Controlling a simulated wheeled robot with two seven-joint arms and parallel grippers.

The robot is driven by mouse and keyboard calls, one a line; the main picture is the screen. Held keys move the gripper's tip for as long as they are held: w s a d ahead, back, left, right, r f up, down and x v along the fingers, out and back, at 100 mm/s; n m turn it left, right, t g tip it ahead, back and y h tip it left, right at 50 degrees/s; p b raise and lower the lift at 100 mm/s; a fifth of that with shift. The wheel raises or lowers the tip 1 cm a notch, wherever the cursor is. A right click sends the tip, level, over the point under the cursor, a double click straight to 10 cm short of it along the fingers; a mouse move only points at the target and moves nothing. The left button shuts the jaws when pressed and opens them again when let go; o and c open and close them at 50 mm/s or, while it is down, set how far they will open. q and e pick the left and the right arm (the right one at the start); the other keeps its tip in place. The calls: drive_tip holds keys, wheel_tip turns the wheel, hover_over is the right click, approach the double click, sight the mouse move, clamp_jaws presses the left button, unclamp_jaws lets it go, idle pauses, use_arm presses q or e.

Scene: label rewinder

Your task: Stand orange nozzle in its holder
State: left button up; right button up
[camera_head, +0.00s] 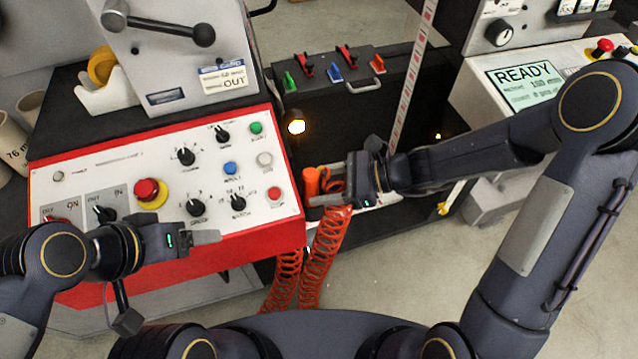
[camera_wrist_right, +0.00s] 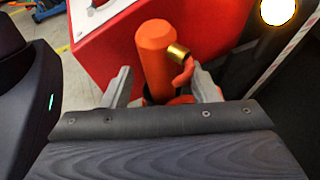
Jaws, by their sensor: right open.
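The orange nozzle (camera_head: 312,181) stands roughly upright beside the right end of the red-edged control panel. In the right wrist view the nozzle (camera_wrist_right: 155,62) shows an orange body, a brass fitting and a curved orange lever. My right gripper (camera_head: 327,186) is open, with its fingers (camera_wrist_right: 162,88) on either side of the nozzle's lower part; contact is unclear. The nozzle's lower end is hidden by the gripper, and I cannot make out the holder or whether the nozzle sits in it. My left gripper (camera_head: 206,238) is over the panel's front; its finger gap is not visible.
A red coiled hose (camera_head: 322,245) hangs below the nozzle. The control panel (camera_head: 165,170) has knobs and an emergency stop. A black case (camera_head: 345,105) with coloured clips stands behind. A lit lamp (camera_head: 296,127) is near the panel's right side.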

drive_tip(key=w+p+v, duration=0.1)
drive_tip(key=v, duration=1)
drive_tip(key=s+d+r+n+t+h, duration=0.2)
drive_tip(key=s+d+r+n+h, duration=0.1)
drive_tip(key=s+n, duration=0.5)
drive_tip(key=s+d+r+n+t+h, duration=0.2)
drive_tip(key=s+d+n+h, duration=0.4)
drive_tip(key=s+n, duration=0.3)
drive_tip(key=shift+r+t+h, duration=0.3)
drive_tip(key=shift+r, duration=0.5)
drive_tip(key=shift+s+d, duration=0.1)
drive_tip(key=shift+s, duration=0.05)
wheel_tip(320, 180, up, 7)
drive_tip(key=p, duration=0.7)
